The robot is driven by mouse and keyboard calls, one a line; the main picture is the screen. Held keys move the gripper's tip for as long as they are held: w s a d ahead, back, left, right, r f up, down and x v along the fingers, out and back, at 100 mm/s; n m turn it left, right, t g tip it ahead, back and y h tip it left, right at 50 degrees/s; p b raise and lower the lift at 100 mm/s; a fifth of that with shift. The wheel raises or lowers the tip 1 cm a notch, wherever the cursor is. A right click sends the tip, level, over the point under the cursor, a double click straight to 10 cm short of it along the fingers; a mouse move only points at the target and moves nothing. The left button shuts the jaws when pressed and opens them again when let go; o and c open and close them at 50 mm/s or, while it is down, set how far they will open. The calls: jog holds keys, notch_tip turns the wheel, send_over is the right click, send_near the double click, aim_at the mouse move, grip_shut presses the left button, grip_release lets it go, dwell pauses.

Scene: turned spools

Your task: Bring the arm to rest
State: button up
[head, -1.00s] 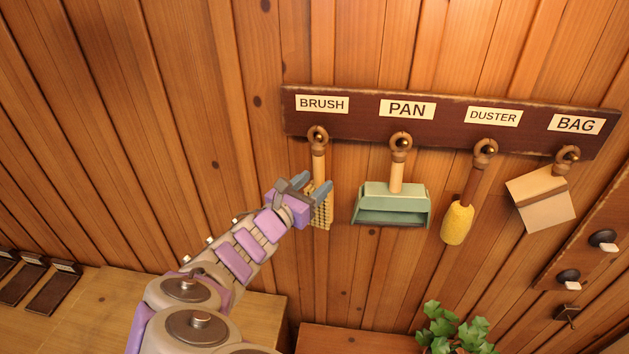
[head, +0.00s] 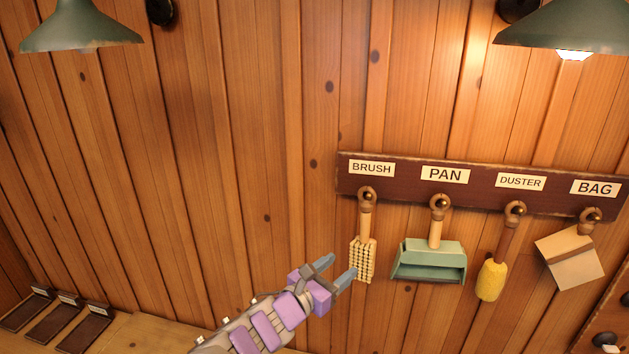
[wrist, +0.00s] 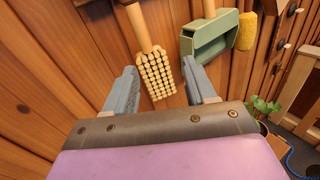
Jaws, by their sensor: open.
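My gripper (head: 338,272) is open and empty, just left of the brush (head: 362,260) in the head view. The brush hangs by its ring from the peg under the BRUSH label. In the wrist view the brush (wrist: 158,75) shows beyond and between the two spread blue-grey fingers (wrist: 160,88), and the fingers do not appear to grip it. The green pan (head: 430,262), the yellow duster (head: 492,280) and the tan bag (head: 570,258) hang from their own pegs to the right.
The dark peg board (head: 480,188) is fixed to the wood plank wall. Two green lamps (head: 82,28) hang above. Dark labelled trays (head: 85,328) lie on a wooden surface at lower left. A plant (wrist: 262,108) shows at right in the wrist view. The wall left of the brush is bare.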

jog(key=s+d+f+m+g+y+b, duration=0.1)
jog(key=s+d+f+m+g+b, duration=0.5)
jog(key=s+d+m, duration=0.35)
jog(key=s+d+f+m+g+b, duration=0.6)
jog(key=s+d+m, duration=0.2)
jog(key=s+d, duration=0.2)
jog(key=s+f+m+g+y+b, duration=0.2)
jog(key=s+f+m+y+b, duration=0.15)
jog(key=s+f, duration=0.35)
jog(key=s+a+f+m+y+b, duration=0.5)
jog(key=s+a+f+y+b, duration=0.2)
jog(key=s+a+f, duration=0.3)
jog(key=shift+s+a+f+m+g+y+b, duration=0.3)
jog(key=shift+s+a+f+g+y+b, duration=0.15)
jog(key=shift+s+b, duration=0.6)
jog(key=shift+s+r, duration=0.1)
jog(key=shift+a, duration=0.3)
jog(key=shift+d, duration=0.1)
